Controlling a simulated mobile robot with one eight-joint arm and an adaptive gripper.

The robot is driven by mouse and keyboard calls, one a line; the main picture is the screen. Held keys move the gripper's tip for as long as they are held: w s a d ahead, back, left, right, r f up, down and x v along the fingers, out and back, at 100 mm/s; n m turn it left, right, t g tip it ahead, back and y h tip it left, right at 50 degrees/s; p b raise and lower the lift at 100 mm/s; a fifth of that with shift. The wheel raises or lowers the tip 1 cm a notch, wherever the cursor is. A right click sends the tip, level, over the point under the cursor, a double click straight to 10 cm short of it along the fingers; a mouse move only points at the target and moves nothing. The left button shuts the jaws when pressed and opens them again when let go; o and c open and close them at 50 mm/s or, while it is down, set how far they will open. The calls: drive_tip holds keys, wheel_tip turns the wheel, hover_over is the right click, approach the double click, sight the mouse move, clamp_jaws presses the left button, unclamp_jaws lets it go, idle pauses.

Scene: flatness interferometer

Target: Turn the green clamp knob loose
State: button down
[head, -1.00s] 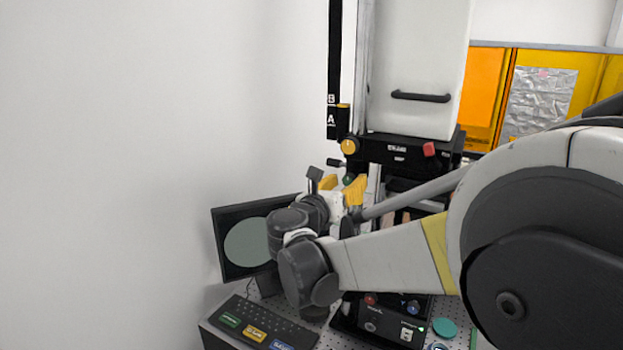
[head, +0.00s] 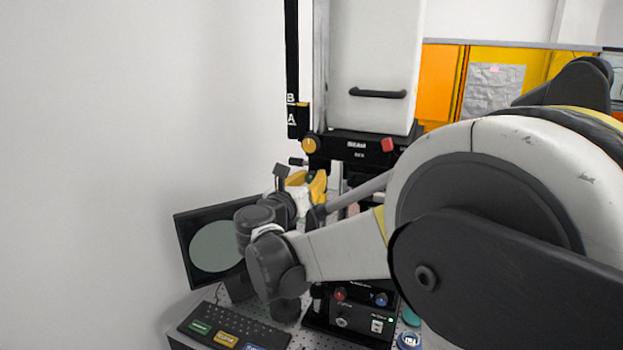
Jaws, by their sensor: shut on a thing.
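My gripper (head: 309,182), with yellow fingers, is at the left side of the tall interferometer column, just below the yellow knob. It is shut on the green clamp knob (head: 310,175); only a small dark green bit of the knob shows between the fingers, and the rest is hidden. My wrist and forearm hide the part of the instrument below.
A yellow knob (head: 309,145) and a red knob (head: 388,145) sit on the black head under the white housing (head: 372,60). A monitor (head: 212,245) and a keyboard (head: 235,325) stand at the lower left. A control box (head: 360,315) is below my forearm. The wall at left is bare.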

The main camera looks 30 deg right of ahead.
drive_tip(key=m, duration=0.4)
drive_tip(key=shift+b, duration=0.4)
drive_tip(key=m, duration=0.5)
drive_tip(key=shift+b, duration=0.3)
drive_tip(key=m, duration=0.4)
drive_tip(key=shift+m+b, duration=0.4)
drive_tip(key=shift+m, duration=1.6)
drive_tip(key=c, duration=1.1)
unclamp_jaws()
drive_tip(key=shift+d, duration=0.1)
